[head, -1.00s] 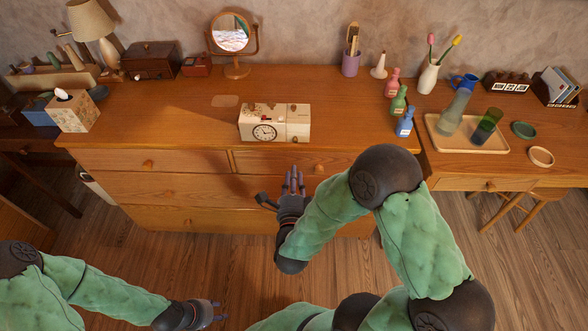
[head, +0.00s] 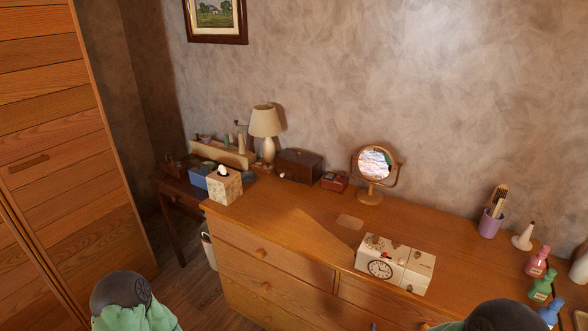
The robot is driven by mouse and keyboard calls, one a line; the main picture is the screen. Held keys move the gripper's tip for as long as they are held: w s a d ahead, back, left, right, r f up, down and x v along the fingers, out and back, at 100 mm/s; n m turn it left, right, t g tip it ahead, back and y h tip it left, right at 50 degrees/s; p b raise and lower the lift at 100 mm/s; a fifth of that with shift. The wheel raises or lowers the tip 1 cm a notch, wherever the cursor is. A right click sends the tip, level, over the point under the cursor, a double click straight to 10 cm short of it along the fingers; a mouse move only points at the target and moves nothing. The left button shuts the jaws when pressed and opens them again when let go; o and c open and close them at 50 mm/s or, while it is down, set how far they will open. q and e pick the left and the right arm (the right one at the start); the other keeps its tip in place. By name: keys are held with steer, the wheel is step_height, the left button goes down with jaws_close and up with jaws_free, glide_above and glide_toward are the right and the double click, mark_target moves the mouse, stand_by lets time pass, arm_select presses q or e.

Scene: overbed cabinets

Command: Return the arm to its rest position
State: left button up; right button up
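My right arm shows only as a dark rounded joint with a bit of green sleeve at the bottom right edge in the head view. A small dark tip at the bottom edge, in front of the dresser's drawers, seems to be the end of my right gripper (head: 373,327); the rest is cut off, so its opening cannot be seen. My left arm shows as a dark joint and green sleeve at the bottom left. My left gripper is out of the frame. Nothing held is visible.
The wooden dresser (head: 290,222) carries a clock box (head: 394,264) near its front edge, a round mirror (head: 374,165), a tissue box (head: 225,187) and several bottles at the right. A lamp (head: 265,122) stands behind. A tall wooden wardrobe (head: 55,140) is at the left.

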steer(key=s+a+f+n+g+y+p, duration=0.2)
steer(key=s+a+f+n+g+y, duration=0.2)
steer(key=s+a+f+n+g, duration=0.2)
steer(key=s+a+f+n+g+y+p, duration=0.3)
steer(key=s+a+f+n+g, duration=0.3)
steer(key=s+f+n, duration=0.3)
steer(key=shift+s+a+y, duration=0.3)
steer(key=shift+s+y, duration=0.3)
steer(key=shift+s, duration=0.35)
stand_by(1.0)
